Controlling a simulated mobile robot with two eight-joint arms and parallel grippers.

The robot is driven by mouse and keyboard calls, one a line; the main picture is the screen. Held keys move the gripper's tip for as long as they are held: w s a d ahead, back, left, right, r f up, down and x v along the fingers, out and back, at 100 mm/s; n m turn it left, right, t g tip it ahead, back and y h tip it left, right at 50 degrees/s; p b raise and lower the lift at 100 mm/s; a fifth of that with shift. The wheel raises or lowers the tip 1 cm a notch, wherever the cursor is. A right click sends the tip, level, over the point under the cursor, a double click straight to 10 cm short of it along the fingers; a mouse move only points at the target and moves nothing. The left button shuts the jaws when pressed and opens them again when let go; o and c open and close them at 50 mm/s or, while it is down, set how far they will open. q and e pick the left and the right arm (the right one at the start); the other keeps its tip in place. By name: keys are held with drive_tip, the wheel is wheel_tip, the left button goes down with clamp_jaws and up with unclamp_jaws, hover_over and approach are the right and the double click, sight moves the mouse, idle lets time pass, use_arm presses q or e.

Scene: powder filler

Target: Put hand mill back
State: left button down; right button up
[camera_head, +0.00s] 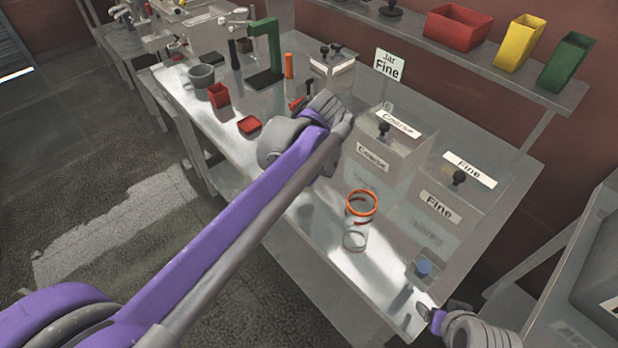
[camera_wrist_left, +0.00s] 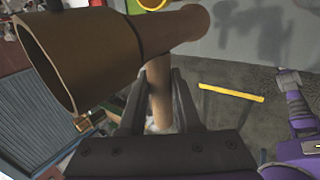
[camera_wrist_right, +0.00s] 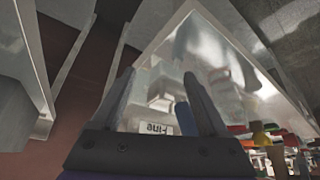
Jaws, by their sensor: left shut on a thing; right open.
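My left gripper (camera_wrist_left: 160,85) is shut on the brown, stick-like handle of a brown tubular thing (camera_wrist_left: 95,50), which looks like the hand mill. Its wide open end faces left in the left wrist view, and a dark band circles it. In the head view my left gripper (camera_head: 328,108) is above the middle of the table, and what it holds cannot be made out there.
The metal table (camera_head: 320,262) bears bins labelled Coarse (camera_head: 375,158) and Fine (camera_head: 440,207), a clear jar with an orange ring (camera_head: 360,204), a green stand (camera_head: 270,50), a red cup (camera_head: 219,96) and a grey mortar (camera_head: 201,76). A shelf (camera_head: 440,54) with coloured containers is behind.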

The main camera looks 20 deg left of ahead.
use_arm(q)
drive_tip(key=shift+s+f+b, duration=0.2)
drive_tip(key=shift+f+b, duration=0.25)
drive_tip(key=shift+f, duration=4.45)
use_arm(e)
drive_tip(key=shift+s+f, duration=0.45)
drive_tip(key=shift+f, duration=0.15)
use_arm(q)
drive_tip(key=shift+f, duration=0.1)
use_arm(e)
drive_tip(key=shift+f, duration=0.1)
use_arm(q)
drive_tip(key=c, duration=0.6)
unclamp_jaws()
